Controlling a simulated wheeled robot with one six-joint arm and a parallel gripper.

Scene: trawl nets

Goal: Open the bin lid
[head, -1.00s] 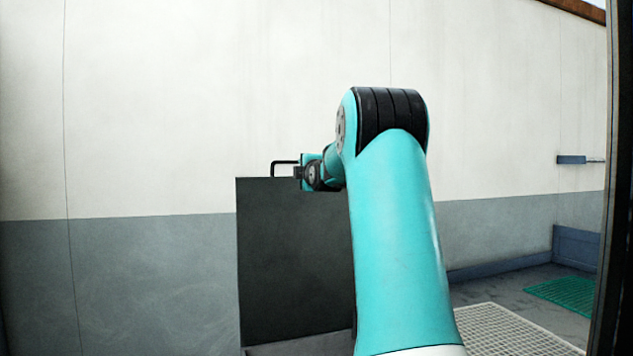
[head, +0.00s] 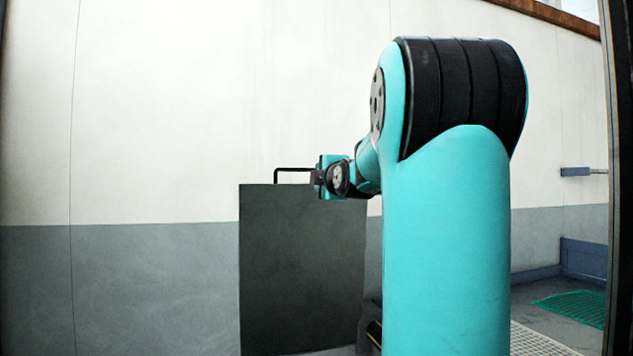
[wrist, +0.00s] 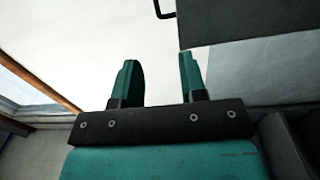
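The bin lid (head: 300,265) is a dark grey flat panel. It stands upright in the head view, with a black bar handle (head: 293,170) on its top edge. My gripper (head: 317,177) is at the lid's top edge, beside the right end of the handle. In the wrist view my gripper (wrist: 160,72) has its two teal fingers apart, with only pale wall between them. The lid (wrist: 240,18) is at the upper right there, and part of the handle (wrist: 165,12) shows at the top, beyond the fingertips. The bin body is mostly hidden below the lid and behind my arm.
A white and grey wall (head: 150,130) stands behind the lid. On the right are a pale floor grating (head: 535,342), a green mat (head: 575,307) and a blue bracket (head: 577,171) on the wall. A dark upright post (head: 618,180) edges the right side.

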